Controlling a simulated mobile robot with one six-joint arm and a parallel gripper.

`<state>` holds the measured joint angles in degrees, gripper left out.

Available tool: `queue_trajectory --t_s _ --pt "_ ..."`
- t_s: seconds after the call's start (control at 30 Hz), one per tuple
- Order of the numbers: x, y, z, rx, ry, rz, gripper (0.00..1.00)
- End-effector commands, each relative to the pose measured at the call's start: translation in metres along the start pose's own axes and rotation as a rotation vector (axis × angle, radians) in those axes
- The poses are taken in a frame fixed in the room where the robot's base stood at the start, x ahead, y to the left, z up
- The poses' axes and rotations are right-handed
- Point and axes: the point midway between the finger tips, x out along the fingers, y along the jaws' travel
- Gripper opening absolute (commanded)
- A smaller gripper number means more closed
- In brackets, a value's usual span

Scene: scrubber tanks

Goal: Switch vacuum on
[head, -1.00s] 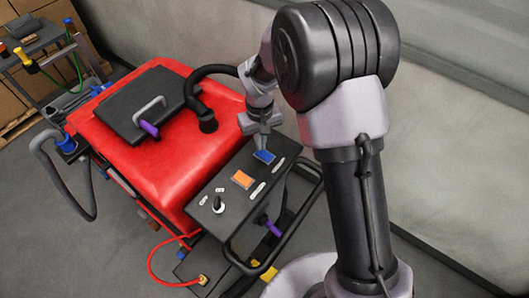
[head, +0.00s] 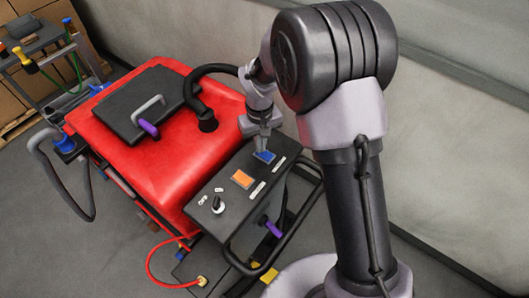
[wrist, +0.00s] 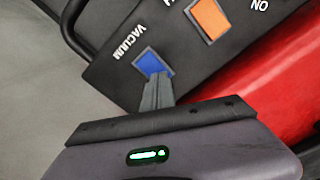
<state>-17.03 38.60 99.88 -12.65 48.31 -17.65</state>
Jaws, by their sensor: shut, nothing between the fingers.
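The blue vacuum switch (head: 264,156) sits at the far end of the dark control panel (head: 223,179) on the red scrubber. In the wrist view the blue switch (wrist: 150,63) lies beside the white label VACUUM. My gripper (head: 264,148) is shut and empty, its fingers pointing down at the blue switch. In the wrist view my gripper's fingertips (wrist: 157,78) overlap the lower edge of the switch; I cannot tell whether they touch it. Which way the switch is tipped is too small to tell.
An orange switch (head: 242,179) and a black knob (head: 217,205) share the panel. A black hose (head: 205,75) arches over the red tank (head: 155,180) close to my gripper. A black rail (head: 292,225) runs around the panel, with a purple handle (head: 271,226) below it.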

Motion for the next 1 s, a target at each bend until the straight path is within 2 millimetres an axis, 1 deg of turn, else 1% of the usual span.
queue_trajectory --t_s 0.27,0.37,0.47,1.0 --pt "0.005 0.000 0.000 0.000 -0.001 0.000 0.00" --pt "0.003 0.000 0.001 0.000 -0.001 0.000 0.00" --pt "-0.005 0.000 0.000 0.000 -0.001 0.000 0.00" --pt "-0.066 0.000 0.000 0.000 0.000 0.000 0.00"
